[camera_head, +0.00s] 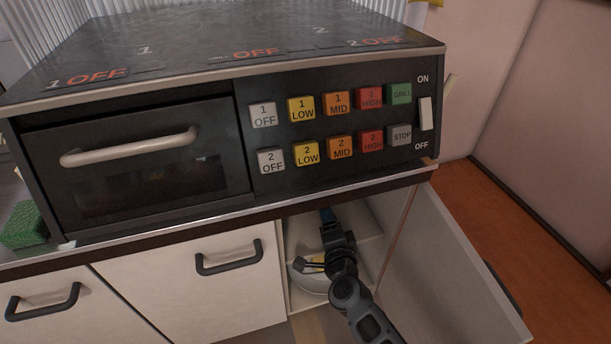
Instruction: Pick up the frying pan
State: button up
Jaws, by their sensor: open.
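No frying pan can be made out for certain. Inside the open cupboard, a pale round dish-like thing (308,284) with a bit of yellow on it sits low on the left. It may be the pan, but my arm hides part of it. My gripper (308,265) is inside the cupboard, with its dark, open fingers pointing left over the round thing. Whether they touch it cannot be told. A dark bluish part shows above my wrist, and I cannot tell what it belongs to.
The open cupboard door (450,275) stands to the right of my arm. A black cooker (235,185) with labelled buttons sits on the counter above. Closed white doors (215,300) with dark handles are at left. A green sponge (24,225) lies far left.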

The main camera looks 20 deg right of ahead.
jog(key=shift+w+d+f+b, duration=0.1)
jog(key=shift+w+d+b, duration=0.05)
jog(key=shift+w, duration=0.6)
jog(key=shift+w+d+f+b, duration=0.1)
jog(key=shift+w+d+b, duration=0.05)
jog(key=shift+w, duration=0.6)
grip_shut()
jog(key=shift+r, duration=0.15)
